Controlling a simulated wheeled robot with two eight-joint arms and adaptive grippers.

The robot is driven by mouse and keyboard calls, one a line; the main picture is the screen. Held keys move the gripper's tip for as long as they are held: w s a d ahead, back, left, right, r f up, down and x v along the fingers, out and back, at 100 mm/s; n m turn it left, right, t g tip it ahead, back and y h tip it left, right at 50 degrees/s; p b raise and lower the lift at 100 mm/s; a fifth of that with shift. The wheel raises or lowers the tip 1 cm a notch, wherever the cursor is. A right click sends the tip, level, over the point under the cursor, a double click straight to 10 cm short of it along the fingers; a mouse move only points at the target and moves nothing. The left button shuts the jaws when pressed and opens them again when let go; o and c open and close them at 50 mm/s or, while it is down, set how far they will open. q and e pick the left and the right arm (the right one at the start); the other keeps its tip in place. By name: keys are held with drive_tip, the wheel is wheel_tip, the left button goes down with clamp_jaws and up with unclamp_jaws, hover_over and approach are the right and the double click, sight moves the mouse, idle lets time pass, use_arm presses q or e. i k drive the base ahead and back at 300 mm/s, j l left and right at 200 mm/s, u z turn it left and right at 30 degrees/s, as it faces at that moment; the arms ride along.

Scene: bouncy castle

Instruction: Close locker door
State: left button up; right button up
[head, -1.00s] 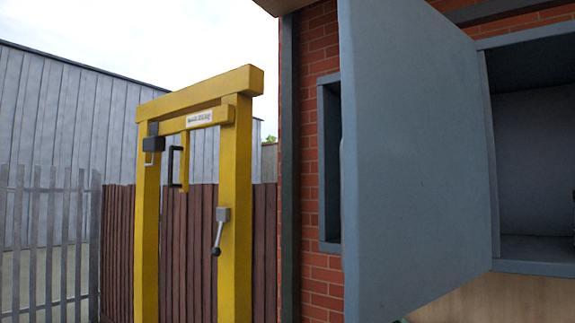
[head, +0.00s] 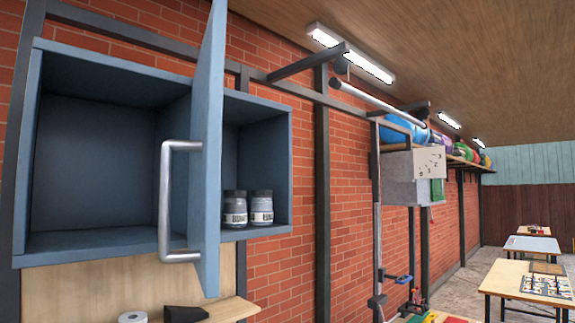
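A blue-grey wall locker (head: 110,250) fills the left of the head view, mounted on a brick wall. Its blue locker door (head: 208,140) stands open, swung out from the front and seen nearly edge-on. A silver bar handle (head: 165,200) is on the door's left-facing side. The left compartment looks empty. Two small labelled jars, a left jar (head: 235,209) and a right jar (head: 262,208), stand in the right part, partly behind the door. Neither gripper shows in the view.
Below the locker is a wooden shelf (head: 205,309) with a white roll (head: 132,317) and a dark wedge (head: 185,314). A grey box (head: 412,185) hangs further along the wall. Tables (head: 530,281) stand at the far right.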

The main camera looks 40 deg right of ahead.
sight(204, 146)
drive_tip(key=z, duration=0.95)
